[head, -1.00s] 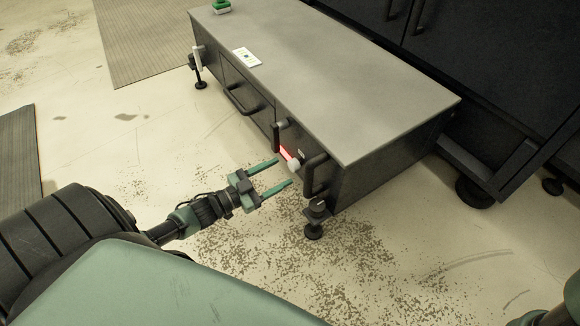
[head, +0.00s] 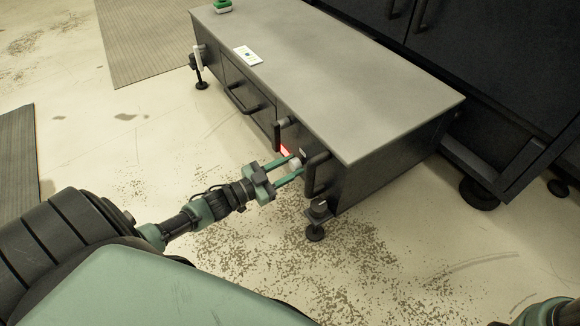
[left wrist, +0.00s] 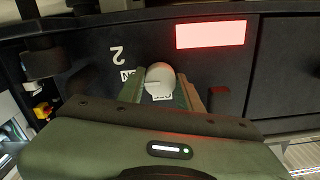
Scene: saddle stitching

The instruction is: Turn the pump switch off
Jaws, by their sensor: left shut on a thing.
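The pump switch is a pale round knob (head: 295,163) on the dark front of the low cabinet, between two black handles. In the left wrist view the knob (left wrist: 160,77) has a pointer line on its face and small labels beside and below it, partly hidden. My left gripper (head: 291,166) has its two green fingers on either side of the knob and is shut on it. A red lit panel (left wrist: 211,34) is beside the knob; it also shows in the head view (head: 285,151). My right gripper is not clearly seen; only a bit of my right arm shows at the lower right corner.
The low cabinet has a bare grey top (head: 345,95) with a white card (head: 248,55) and a green object (head: 222,6) on it. A black handle (head: 316,174) stands close to my left fingers. Cabinet feet rest on the speckled floor. Larger dark cabinets stand behind.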

